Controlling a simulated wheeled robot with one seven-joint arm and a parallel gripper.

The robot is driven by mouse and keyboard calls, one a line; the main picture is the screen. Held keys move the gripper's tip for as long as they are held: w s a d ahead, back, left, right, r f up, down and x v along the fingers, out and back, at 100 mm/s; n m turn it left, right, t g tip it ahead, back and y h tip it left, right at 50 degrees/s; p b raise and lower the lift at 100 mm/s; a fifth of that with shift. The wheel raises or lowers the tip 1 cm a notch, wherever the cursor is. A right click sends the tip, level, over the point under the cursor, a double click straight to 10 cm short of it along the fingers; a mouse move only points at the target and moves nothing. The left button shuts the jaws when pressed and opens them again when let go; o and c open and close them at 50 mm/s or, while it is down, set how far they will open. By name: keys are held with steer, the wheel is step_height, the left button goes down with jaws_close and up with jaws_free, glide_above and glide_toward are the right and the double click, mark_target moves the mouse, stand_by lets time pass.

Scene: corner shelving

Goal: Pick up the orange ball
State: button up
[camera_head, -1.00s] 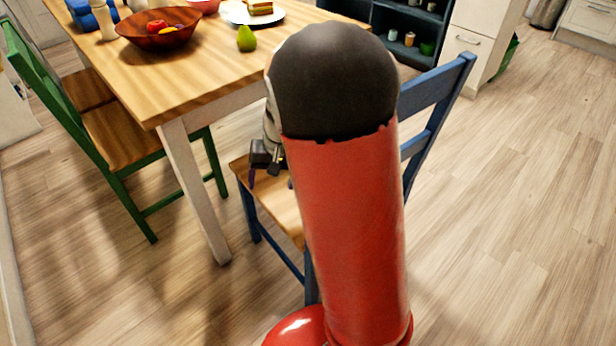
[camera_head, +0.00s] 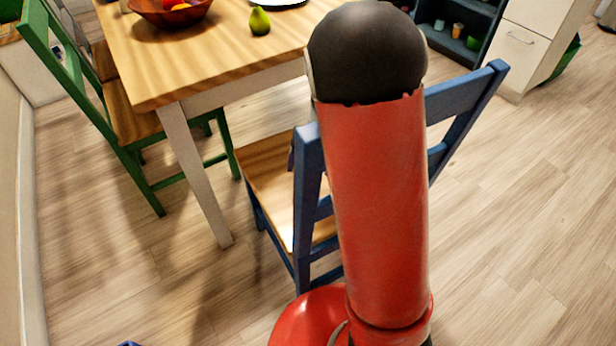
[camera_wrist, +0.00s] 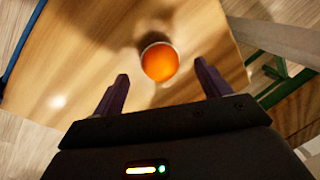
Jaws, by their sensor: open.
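The orange ball (camera_wrist: 160,62) rests on a wooden seat (camera_wrist: 105,45) in the wrist view, with a dark shadow around it. The seat appears to be that of the blue chair (camera_head: 265,170) in the head view, where my red arm hides the ball. My gripper (camera_wrist: 161,72) is open, its two dark purple fingers apart on either side of the ball in the picture. Nothing is held between them. I cannot tell how high the fingers are above the seat.
The wooden table (camera_head: 150,75) stands at upper left, with a fruit bowl (camera_head: 170,12) and green pear (camera_head: 259,20). A green chair (camera_head: 110,120) is left of it. The blue chair's back (camera_head: 465,95) rises behind and beside my arm. Floor at right is clear.

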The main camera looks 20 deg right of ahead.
steer(key=f, duration=0.4)
steer(key=shift+w+a+f, duration=0.35)
steer(key=c, duration=1)
